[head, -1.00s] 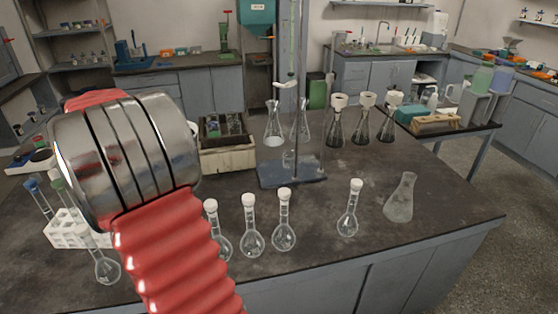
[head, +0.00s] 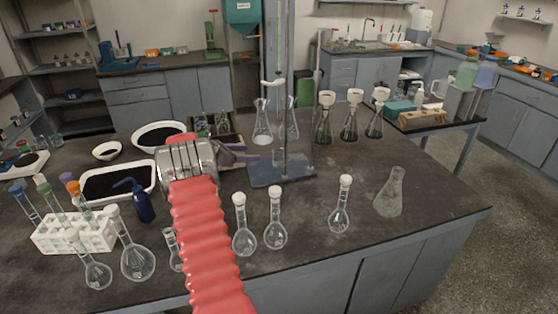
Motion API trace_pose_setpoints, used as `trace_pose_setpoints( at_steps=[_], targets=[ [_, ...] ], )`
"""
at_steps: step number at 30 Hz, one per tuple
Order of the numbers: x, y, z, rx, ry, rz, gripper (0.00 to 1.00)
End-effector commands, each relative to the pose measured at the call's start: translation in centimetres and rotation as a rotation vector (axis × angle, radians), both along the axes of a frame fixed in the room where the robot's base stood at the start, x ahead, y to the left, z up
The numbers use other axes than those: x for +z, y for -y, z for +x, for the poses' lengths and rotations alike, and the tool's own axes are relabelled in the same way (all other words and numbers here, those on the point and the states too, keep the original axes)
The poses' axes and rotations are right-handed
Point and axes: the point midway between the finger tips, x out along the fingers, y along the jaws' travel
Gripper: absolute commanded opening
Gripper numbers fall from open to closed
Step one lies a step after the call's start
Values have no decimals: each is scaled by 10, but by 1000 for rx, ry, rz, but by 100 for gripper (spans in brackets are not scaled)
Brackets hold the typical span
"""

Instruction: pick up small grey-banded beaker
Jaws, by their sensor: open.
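A small clear beaker (head: 279,157) stands on the grey base plate (head: 265,178) of the tall stand. It is too small in the picture to make out a grey band, so I cannot tell if it is the named one. My gripper (head: 252,155) shows as purple-grey jaws reaching right from the metal end of my red arm. It is open and seems empty. It is just left of the stand's base, with the small beaker a short way to its right. My arm hides part of the bench behind it.
The tall stand (head: 279,90) rises close to my gripper, with conical flasks (head: 262,122) beside it. Round flasks (head: 275,232) with white stoppers line the front. A blue wash bottle (head: 140,205), a black-filled tray (head: 118,183) and a tube rack (head: 75,234) are at left.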

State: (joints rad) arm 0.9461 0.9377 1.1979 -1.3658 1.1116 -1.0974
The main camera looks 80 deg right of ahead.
Motion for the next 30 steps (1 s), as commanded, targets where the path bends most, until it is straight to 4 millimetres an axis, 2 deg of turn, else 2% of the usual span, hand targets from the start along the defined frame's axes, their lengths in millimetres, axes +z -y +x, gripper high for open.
trace_pose_setpoints(
  at_steps=[16, 30],
  targets=[
    [-8, 10, -8, 2, -21, 3, 60],
    [-34, 59, -45, 2, -19, 3, 60]
  ],
)
